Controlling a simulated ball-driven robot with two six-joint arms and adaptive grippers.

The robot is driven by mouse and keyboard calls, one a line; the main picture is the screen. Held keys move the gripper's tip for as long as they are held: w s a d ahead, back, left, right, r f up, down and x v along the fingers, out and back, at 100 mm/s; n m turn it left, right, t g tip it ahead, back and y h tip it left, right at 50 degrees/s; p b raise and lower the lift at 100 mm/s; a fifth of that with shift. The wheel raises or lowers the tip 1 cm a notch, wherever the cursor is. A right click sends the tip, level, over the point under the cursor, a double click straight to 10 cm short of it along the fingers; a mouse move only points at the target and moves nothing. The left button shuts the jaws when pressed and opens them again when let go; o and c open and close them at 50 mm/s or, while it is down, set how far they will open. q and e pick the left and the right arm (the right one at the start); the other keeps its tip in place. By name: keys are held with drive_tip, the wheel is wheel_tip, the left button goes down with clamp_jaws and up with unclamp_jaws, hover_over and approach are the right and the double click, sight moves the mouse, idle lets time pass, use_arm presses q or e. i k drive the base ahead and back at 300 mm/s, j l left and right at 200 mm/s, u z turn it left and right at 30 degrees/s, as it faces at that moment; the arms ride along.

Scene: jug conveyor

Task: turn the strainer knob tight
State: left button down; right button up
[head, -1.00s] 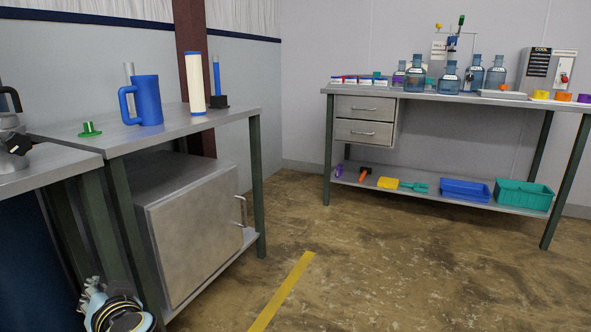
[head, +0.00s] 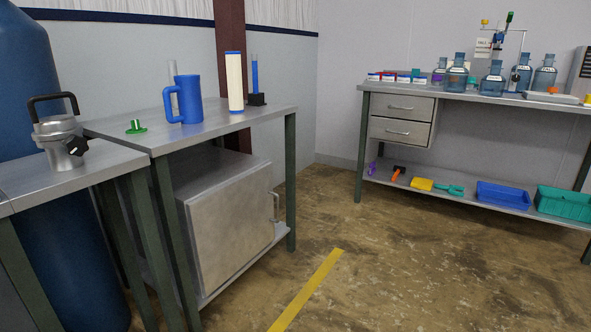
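In the head view, a metal strainer (head: 58,136) with a black carrying handle stands upright on the grey bench at the left. Its black strainer knob (head: 76,146) sticks out from the right side of the body. I cannot tell from here how tight the knob is. Neither of my grippers shows in the head view now.
The metal bench (head: 210,118) beside it bears a green flanged piece (head: 136,127), a blue jug (head: 188,100) and a white cylinder (head: 235,82). A steel cabinet (head: 230,223) sits beneath. A large blue tank (head: 28,50) rises behind the strainer. The floor (head: 385,260) ahead is clear.

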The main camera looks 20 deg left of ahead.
sight(76, 145)
drive_tip(key=u, duration=1.65)
drive_tip(key=i+j+z, duration=0.2)
drive_tip(key=j, duration=0.25)
